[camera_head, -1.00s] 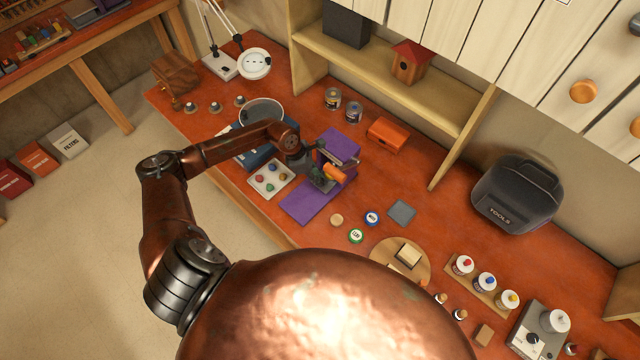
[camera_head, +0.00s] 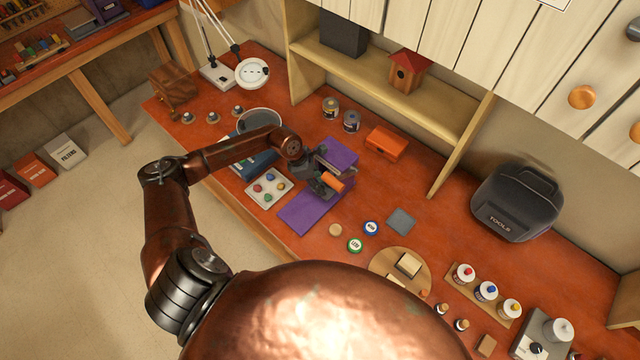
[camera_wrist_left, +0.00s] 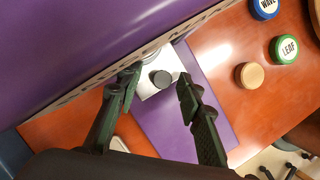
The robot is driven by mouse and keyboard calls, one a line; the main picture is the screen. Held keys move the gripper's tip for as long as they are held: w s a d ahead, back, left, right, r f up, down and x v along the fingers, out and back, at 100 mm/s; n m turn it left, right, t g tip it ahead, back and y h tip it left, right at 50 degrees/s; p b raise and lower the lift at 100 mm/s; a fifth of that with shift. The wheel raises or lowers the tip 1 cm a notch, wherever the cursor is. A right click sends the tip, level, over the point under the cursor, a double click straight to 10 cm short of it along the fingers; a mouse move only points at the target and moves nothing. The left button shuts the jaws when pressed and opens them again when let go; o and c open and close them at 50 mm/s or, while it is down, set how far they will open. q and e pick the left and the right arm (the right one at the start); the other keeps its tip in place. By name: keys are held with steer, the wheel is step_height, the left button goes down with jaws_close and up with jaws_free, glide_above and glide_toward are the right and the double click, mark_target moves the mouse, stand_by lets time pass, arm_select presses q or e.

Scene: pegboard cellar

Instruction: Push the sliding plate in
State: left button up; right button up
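A purple fixture stands on the bench, with a flat purple base (camera_head: 300,214) and a raised purple part (camera_head: 342,152) behind it. An orange cylinder (camera_head: 333,183) shows beside my left gripper (camera_head: 318,187). In the left wrist view a large purple surface (camera_wrist_left: 70,45) with a pale edge fills the upper left. Below it is a silvery block (camera_wrist_left: 150,88) with a dark round knob (camera_wrist_left: 161,78), over the purple base (camera_wrist_left: 165,130). My left gripper (camera_wrist_left: 159,88) has its fingers apart, one on either side of the knob, with visible gaps. I cannot tell which part is the sliding plate. My right gripper is out of view.
A white tray with coloured knobs (camera_head: 255,195) lies close left of the fixture. An orange box (camera_head: 386,143) stands behind it to the right. Round labelled discs (camera_head: 356,245) and a grey square (camera_head: 401,221) lie to the right, with bare bench between.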

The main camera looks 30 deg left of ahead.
arm_select(q)
steer(key=v, duration=1.2)
